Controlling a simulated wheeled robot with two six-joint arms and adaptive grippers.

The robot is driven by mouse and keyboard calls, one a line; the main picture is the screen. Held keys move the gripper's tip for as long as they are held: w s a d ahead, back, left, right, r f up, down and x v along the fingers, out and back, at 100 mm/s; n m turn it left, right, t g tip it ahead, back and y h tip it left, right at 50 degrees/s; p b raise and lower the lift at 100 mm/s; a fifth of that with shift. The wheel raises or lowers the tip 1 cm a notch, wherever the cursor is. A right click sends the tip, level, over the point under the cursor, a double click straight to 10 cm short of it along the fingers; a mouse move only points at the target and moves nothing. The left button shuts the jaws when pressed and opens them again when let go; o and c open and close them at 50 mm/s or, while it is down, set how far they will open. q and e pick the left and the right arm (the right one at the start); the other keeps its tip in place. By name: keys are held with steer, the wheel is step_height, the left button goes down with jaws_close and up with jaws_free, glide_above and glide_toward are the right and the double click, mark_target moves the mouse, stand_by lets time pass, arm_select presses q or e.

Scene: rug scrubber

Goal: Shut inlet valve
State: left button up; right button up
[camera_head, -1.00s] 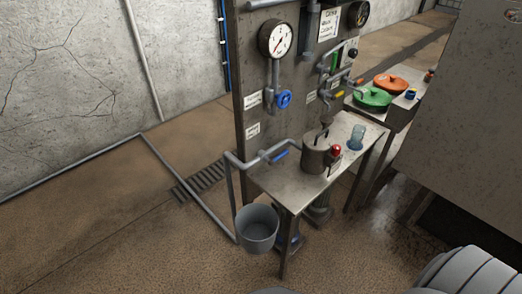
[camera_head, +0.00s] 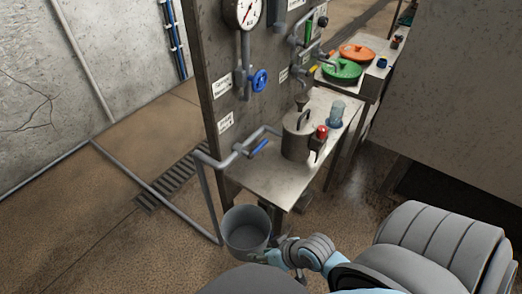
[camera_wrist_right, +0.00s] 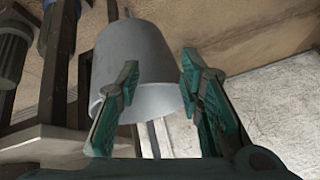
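A blue round handwheel valve (camera_head: 259,80) sits on a pipe on the upright panel, below a pressure gauge (camera_head: 243,12). A blue lever valve (camera_head: 259,147) sits on the pipe lower down, above the bench. White labels (camera_head: 226,122) are beside them, too small to read, so I cannot tell which valve is the inlet. My right gripper (camera_head: 278,251) is low at the front, near the grey bucket (camera_head: 246,233) and well below both valves. In the right wrist view its teal-padded fingers (camera_wrist_right: 160,72) are apart with nothing held; the bucket is beyond them. My left gripper is out of view.
A metal bench (camera_head: 255,182) carries a lidded pot (camera_head: 297,138), a red-topped item (camera_head: 321,132) and a clear bottle (camera_head: 336,114). Green (camera_head: 342,70) and orange (camera_head: 358,52) lids lie on a table behind. A large grey box stands at right. Floor at left is open.

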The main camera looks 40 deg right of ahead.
steer(key=w+a+r+m+t+y, duration=0.2)
steer(key=w+a+r+t+y, duration=0.1)
steer(key=w+r, duration=0.25)
steer(key=m+t+h, duration=0.7)
steer(key=m, duration=0.9)
glide_toward(262, 143)
steer(key=w+f+b, duration=0.1)
steer(key=w, duration=0.2)
steer(key=w+b, duration=0.1)
steer(key=w, duration=0.2)
steer(key=w+f+b, duration=0.1)
steer(key=w, duration=0.2)
steer(key=shift+d+f, duration=0.3)
steer(key=shift+f, duration=0.05)
steer(key=shift+w, duration=0.4)
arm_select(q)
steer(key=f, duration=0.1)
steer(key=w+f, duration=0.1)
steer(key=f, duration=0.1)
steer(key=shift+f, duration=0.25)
arm_select(e)
steer(key=shift+r, duration=0.1)
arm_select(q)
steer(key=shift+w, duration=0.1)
arm_select(e)
jaws_close()
